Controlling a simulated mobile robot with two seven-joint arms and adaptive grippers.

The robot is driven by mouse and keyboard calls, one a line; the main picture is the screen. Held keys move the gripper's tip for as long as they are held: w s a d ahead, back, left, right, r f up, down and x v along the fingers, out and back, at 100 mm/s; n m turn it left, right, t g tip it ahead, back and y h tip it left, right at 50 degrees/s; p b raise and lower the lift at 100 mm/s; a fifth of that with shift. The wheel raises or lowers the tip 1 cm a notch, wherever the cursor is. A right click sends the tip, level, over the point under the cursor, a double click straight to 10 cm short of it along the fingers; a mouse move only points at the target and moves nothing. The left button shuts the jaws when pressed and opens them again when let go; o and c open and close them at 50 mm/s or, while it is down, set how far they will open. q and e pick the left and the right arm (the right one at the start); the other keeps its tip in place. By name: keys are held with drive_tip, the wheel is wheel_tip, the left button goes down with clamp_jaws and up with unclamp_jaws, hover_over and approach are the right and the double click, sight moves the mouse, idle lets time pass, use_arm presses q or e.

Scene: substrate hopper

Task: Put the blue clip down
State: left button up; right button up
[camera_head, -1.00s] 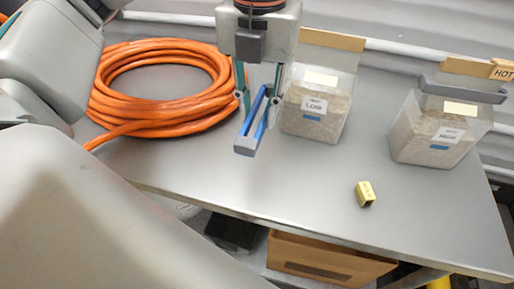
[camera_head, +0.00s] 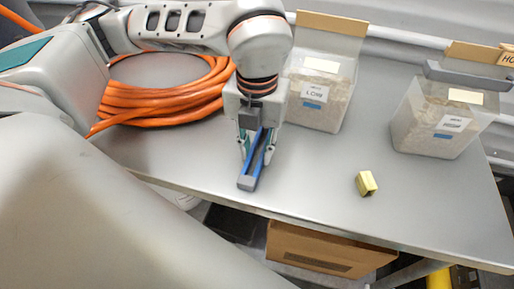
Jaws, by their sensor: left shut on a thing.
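The blue clip (camera_head: 252,168) is a long narrow piece with blue sides and a grey end. My left gripper (camera_head: 256,154) comes down from above and is shut on it. The clip points toward the table's front edge, low over or touching the grey table (camera_head: 310,180); I cannot tell whether it touches. My right gripper is not in view.
An orange coiled hose (camera_head: 165,105) lies left of the gripper. A clear bin of substrate (camera_head: 322,95) stands close behind it on the right. Another bin (camera_head: 435,120) with a grey bar on its top stands further right. A small yellow block (camera_head: 366,183) lies on the table. A cardboard box (camera_head: 325,250) is below the front edge.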

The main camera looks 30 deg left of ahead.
use_arm(q)
drive_tip(key=shift+f, duration=0.15)
drive_tip(key=o, duration=1)
drive_tip(key=shift+o, duration=0.2)
wheel_tip(320, 180, up, 12)
drive_tip(key=shift+r+p, duration=0.25)
drive_tip(key=shift+p, duration=0.2)
